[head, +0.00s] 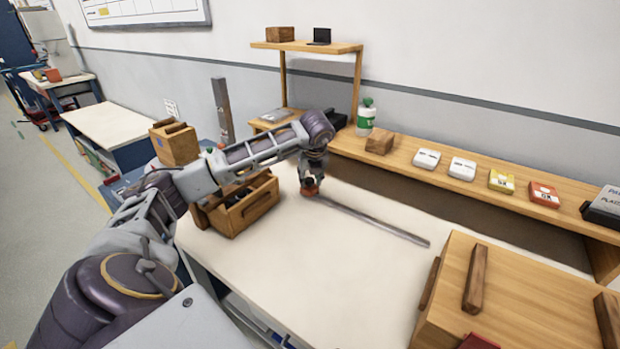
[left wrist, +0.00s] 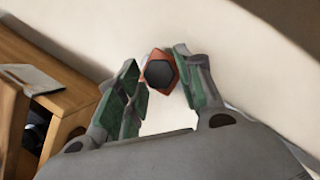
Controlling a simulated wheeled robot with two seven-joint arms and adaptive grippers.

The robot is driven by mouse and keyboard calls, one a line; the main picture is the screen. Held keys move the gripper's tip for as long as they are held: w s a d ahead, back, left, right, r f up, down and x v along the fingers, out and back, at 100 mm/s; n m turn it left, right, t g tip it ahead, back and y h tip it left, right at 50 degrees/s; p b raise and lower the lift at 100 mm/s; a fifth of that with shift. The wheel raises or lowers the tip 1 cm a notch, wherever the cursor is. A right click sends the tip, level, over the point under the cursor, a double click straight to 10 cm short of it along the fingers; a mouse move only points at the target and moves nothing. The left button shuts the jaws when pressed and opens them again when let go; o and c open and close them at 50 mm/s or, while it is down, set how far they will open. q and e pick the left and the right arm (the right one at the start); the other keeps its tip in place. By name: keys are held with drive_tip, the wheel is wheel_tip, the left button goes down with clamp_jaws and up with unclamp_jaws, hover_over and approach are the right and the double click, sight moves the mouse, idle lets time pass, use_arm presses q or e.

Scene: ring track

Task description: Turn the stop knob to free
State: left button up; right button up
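My left gripper (head: 314,175) points down right over the knob. Its green-padded fingers (left wrist: 157,76) are spread, one on each side of the knob. I cannot tell whether the pads touch it. The knob's mark or setting is not readable. My right gripper is not in view.
A wooden box (head: 242,211) stands left of the knob. A wooden shelf (head: 400,168) with a bottle (head: 366,116), a block and several small boxes runs along the back. A wooden platform (head: 540,290) with dark bars fills the front right. The worktop around the rail is clear.

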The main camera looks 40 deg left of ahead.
use_arm(q)
drive_tip(key=shift+o, duration=0.9)
drive_tip(key=shift+r, duration=0.1)
drive_tip(key=shift+s+d+r, duration=0.15)
drive_tip(key=shift+d+r, duration=0.05)
drive_tip(key=shift+r, duration=0.25)
drive_tip(key=v, duration=1)
drive_tip(key=shift+r, duration=0.35)
drive_tip(key=shift+r, duration=0.1)
